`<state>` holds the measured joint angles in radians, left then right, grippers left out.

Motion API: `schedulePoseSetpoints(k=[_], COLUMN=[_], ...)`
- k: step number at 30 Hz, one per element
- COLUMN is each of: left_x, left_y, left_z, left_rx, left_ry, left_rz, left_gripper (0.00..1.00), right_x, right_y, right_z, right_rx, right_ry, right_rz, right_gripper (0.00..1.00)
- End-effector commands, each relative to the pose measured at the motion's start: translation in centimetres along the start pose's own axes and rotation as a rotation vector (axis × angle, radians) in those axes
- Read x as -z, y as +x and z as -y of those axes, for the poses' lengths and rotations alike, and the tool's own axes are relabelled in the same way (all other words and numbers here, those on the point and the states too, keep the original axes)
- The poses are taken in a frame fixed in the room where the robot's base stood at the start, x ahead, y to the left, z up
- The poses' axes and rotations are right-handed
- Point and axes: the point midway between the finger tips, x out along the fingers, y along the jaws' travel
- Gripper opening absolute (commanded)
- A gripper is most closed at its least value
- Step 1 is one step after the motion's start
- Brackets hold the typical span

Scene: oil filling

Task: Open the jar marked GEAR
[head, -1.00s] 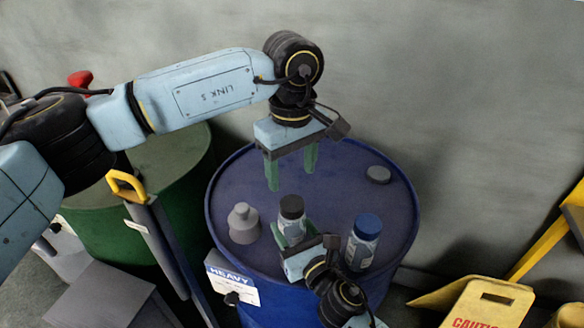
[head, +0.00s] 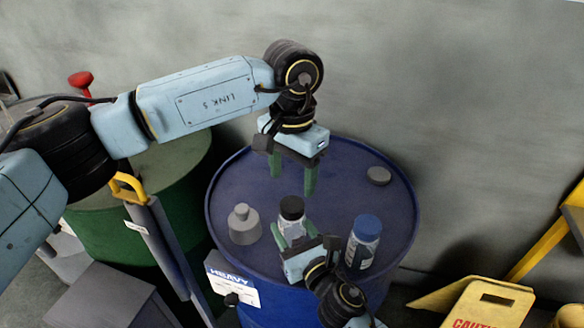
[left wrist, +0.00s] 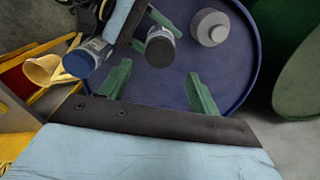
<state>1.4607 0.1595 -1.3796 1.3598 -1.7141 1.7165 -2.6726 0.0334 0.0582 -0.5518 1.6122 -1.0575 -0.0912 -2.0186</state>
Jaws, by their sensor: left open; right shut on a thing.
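A jar with a black lid (head: 291,208) stands upright on the blue drum, its label too small to read. My right gripper (head: 293,236) is shut on this jar's body from the front. My left gripper (head: 292,188) is open and empty, pointing down just above and behind the black lid. In the left wrist view the black-lidded jar (left wrist: 160,50) shows beyond the left fingertips, clear of them. A jar with a blue lid (head: 364,242) stands to the right. I cannot tell from the labels which jar is marked GEAR.
The blue drum top (head: 345,180) carries a grey stepped can (head: 243,224) at left and a loose grey disc (head: 378,175) at the back right. A green drum (head: 175,170) stands to the left. A yellow caution sign (head: 490,303) is at lower right.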

Motion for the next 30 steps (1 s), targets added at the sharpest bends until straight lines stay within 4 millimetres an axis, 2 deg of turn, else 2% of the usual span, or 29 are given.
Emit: schedulePoseSetpoints(k=[6, 12, 18, 25, 30], left_x=[-0.1, 0.0, 0.0, 0.0, 0.0], left_y=[3.5, 6.0, 7.0, 7.1, 7.1], left_z=[0.0, 0.0, 0.0, 0.0, 0.0], left_rx=[-0.001, -0.001, 0.000, 0.001, 0.001], left_ry=[-0.002, -0.003, -0.003, -0.004, -0.004], left_rz=[0.004, 0.002, -0.001, -0.001, 0.000], left_gripper=[0.63, 0.63, 0.63, 0.63, 0.40], right_x=[0.0, 0.0, 0.0, 0.0, 0.0], right_y=[0.0, 0.0, 0.0, 0.0, 0.0], right_z=[0.0, 0.0, 0.0, 0.0, 0.0], right_rx=[0.000, 0.000, 0.000, 0.000, 0.000], right_ry=[0.000, 0.000, 0.000, 0.000, 0.000], right_rz=[0.000, 0.000, 0.000, 0.000, 0.000], right_gripper=[0.00, 0.00, 0.00, 0.00, 0.00])
